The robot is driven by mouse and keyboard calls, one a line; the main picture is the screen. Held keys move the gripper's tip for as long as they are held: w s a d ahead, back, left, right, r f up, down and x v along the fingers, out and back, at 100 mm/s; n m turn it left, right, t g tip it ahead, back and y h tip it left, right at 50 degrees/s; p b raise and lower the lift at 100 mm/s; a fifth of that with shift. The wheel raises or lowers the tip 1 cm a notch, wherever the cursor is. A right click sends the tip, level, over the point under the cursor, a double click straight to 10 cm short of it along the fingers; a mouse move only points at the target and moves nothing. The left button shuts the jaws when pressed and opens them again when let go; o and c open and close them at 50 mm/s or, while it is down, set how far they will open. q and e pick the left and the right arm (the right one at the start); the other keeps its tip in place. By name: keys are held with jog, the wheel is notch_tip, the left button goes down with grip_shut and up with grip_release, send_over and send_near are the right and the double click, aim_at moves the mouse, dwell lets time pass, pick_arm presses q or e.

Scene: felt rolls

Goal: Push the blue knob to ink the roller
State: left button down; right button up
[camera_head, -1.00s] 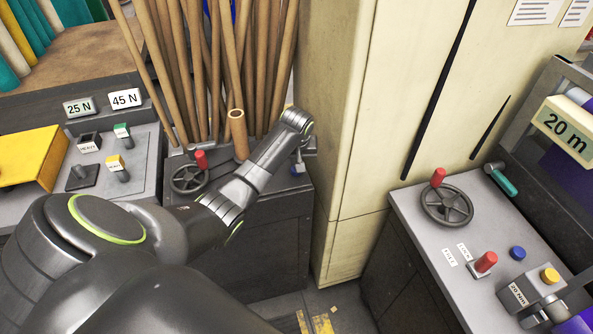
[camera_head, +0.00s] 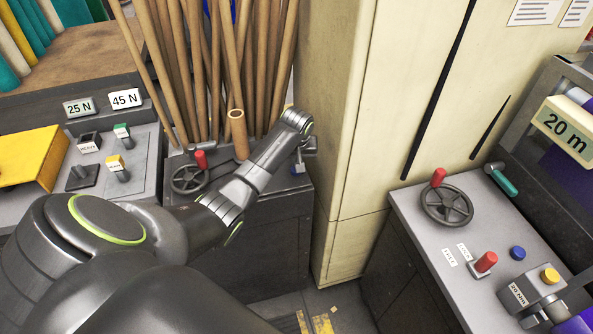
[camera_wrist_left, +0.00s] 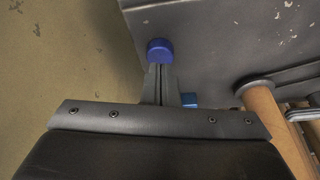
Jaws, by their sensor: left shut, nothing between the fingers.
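A round blue knob (camera_wrist_left: 160,48) shows in the left wrist view, just beyond the fingertips of my left gripper (camera_wrist_left: 160,72). The fingers are shut together with nothing between them. Whether they touch the knob cannot be told. A second blue piece (camera_wrist_left: 189,100) sits to the right of the fingers, partly hidden by the gripper body. In the head view my left gripper (camera_head: 304,152) points down over the right end of the small grey bench (camera_head: 262,190), beside a bit of blue (camera_head: 298,169). My right gripper is not in view.
A handwheel with a red handle (camera_head: 190,178) and wooden tubes (camera_head: 237,125) stand left of my gripper. A cream cabinet (camera_head: 345,150) stands close on its right. The right bench carries another handwheel (camera_head: 447,205), a red lever (camera_head: 485,262) and another blue knob (camera_head: 517,253).

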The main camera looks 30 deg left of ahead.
pick_arm(q)
jog(key=shift+f, duration=0.15)
jog(key=shift+f+b, duration=0.7)
jog(key=shift+f, duration=0.8)
notch_tip(320, 180, up, 6)
jog(key=p, duration=0.7)
jog(key=shift+r+p, duration=0.1)
jog(key=shift+p, duration=0.25)
